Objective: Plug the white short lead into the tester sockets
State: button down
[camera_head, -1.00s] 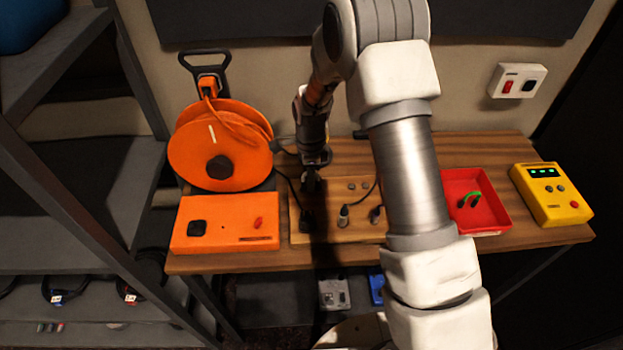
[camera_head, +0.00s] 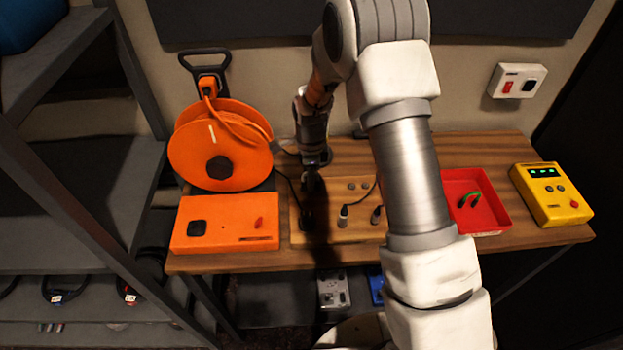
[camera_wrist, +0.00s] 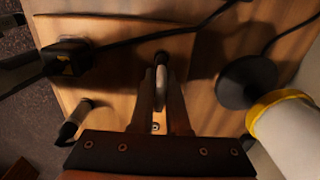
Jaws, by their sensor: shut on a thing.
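My gripper (camera_head: 309,185) points down over the left part of the wooden socket board (camera_head: 365,235). In the wrist view its fingers (camera_wrist: 162,110) are closed around a small pale, rounded piece (camera_wrist: 161,85), low over the board. I cannot tell whether this is the white short lead, and no other white lead is clear. A black plug (camera_wrist: 68,62) with a yellow mark sits to the left of the fingers, with a black cable running from it. The yellow box (camera_head: 550,193) with green lights, perhaps the tester, is at the desk's right end; no sockets on it are clear.
An orange box (camera_head: 225,225) and orange cable reel (camera_head: 205,150) stand left. Plugs (camera_head: 343,217) stand in the board. A white body with a yellow band (camera_wrist: 285,120) is close right of my fingers.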

jog(key=shift+r, duration=0.2)
jog(key=shift+r+p, duration=1.75)
jog(key=shift+r, duration=1.1)
